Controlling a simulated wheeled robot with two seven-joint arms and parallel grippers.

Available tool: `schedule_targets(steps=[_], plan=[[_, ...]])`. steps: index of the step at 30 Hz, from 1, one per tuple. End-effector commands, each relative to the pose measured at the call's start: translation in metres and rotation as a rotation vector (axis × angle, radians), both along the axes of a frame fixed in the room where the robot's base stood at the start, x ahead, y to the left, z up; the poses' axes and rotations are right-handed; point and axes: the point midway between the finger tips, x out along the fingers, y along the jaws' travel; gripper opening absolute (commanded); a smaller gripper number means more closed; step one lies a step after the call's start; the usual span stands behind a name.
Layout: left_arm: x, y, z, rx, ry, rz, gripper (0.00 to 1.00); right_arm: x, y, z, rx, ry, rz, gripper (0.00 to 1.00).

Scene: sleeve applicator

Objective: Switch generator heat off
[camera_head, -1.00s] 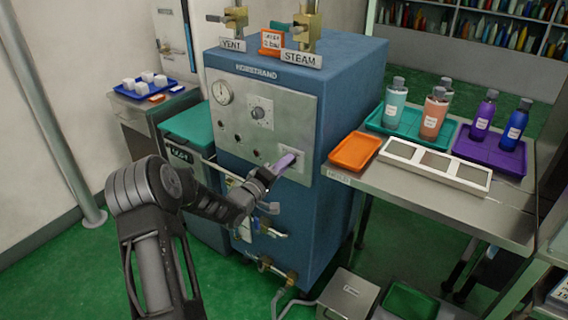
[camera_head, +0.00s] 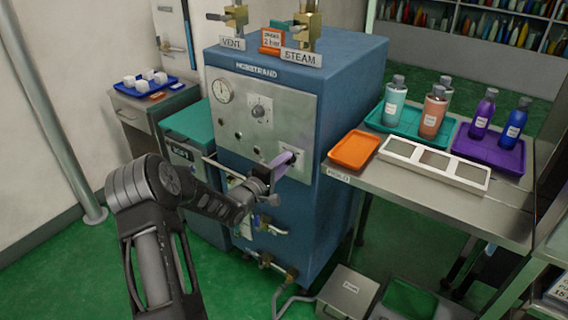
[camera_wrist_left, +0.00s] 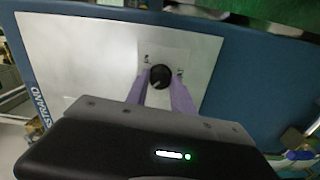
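The steam generator (camera_head: 340,130) is a blue cabinet with a light metal control panel (camera_head: 236,122). My left gripper (camera_head: 291,155) is at the panel's lower right corner, its purple fingers pointing at the panel. In the left wrist view, a round black knob (camera_wrist_left: 161,77) shows at the tips of the two spread fingers (camera_wrist_left: 162,83), with small marks on either side of it. The fingers look apart; whether they touch the knob is unclear. In the head view the gripper largely hides this knob. Another dial knob (camera_head: 258,111) and a gauge (camera_head: 222,92) sit higher. My right gripper is not in view.
Brass valves (camera_head: 307,22) stand on the generator's top behind VENT and STEAM labels. Valves and pipes (camera_head: 275,268) stick out low at the front. A metal table (camera_head: 440,205) with trays and bottles stands to the right. A teal-lidded bin (camera_head: 188,128) stands to the left.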

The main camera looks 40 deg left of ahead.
Motion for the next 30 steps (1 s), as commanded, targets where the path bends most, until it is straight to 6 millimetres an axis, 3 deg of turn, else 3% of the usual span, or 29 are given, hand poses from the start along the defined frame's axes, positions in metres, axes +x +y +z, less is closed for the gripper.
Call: schedule_targets(steps=[7,17,23,30], plan=[[0.0,0.0,0.0,0.001,0.001,0.0,0.5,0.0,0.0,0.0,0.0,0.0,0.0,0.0],[-0.003,0.0,0.0,0.002,0.001,0.0,0.5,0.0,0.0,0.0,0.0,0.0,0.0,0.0],[-0.025,0.0,0.0,0.003,0.002,0.001,0.5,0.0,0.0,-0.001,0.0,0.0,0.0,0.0],[-0.065,0.0,-0.001,0.002,0.002,0.001,0.5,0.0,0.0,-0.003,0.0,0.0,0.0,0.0]])
